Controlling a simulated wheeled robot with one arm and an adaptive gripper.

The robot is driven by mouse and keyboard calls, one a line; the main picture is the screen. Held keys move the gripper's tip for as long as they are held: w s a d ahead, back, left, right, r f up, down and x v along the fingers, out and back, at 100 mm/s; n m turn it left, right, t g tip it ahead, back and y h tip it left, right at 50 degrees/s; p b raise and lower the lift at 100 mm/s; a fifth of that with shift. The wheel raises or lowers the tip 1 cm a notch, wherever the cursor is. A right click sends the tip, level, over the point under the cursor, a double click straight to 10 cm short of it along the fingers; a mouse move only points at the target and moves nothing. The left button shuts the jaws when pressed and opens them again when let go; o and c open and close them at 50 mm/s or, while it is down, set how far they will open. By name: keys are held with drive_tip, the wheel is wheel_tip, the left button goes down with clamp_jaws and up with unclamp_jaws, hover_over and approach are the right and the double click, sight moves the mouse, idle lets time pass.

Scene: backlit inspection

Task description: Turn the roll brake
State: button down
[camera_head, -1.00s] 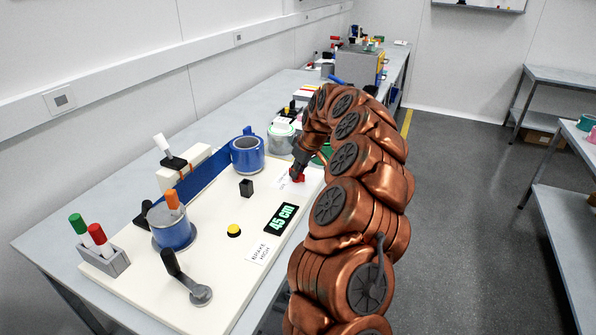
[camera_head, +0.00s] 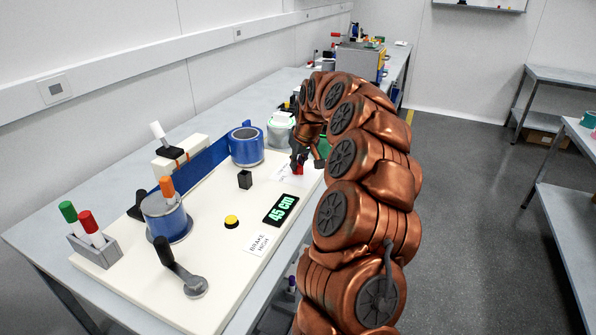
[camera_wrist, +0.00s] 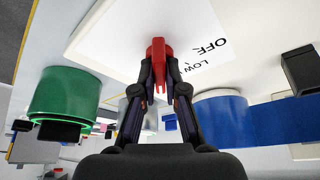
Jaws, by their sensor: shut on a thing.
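The roll brake shows as a red knob (camera_wrist: 157,60) on a white label (camera_wrist: 120,35) with the words OFF and LOW, in the wrist view. In the head view the red knob (camera_head: 299,170) sits at the far right of the cream board (camera_head: 205,255), partly hidden by my gripper. My gripper (camera_wrist: 158,85) is shut on the red knob, one finger on each side. In the head view my gripper (camera_head: 299,160) comes down onto the knob from above.
A green cylinder (camera_wrist: 66,92) is close beside my gripper.

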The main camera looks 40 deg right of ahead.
drive_tip(key=m+h+b, duration=0.1)
drive_tip(key=m+b, duration=0.2)
drive_tip(key=b, duration=0.1)
drive_tip(key=shift+f, duration=0.15)
drive_tip(key=shift+m+h+b, duration=0.3)
drive_tip(key=shift+m+b, duration=0.1)
drive_tip(key=shift+m, duration=0.3)
drive_tip(key=shift+r, duration=0.25)
drive_tip(key=c, duration=1.2)
unclamp_jaws()
drive_tip(key=v, duration=1.2)
drive_tip(key=shift+w+a, duration=0.15)
drive_tip(key=shift+w, duration=0.2)
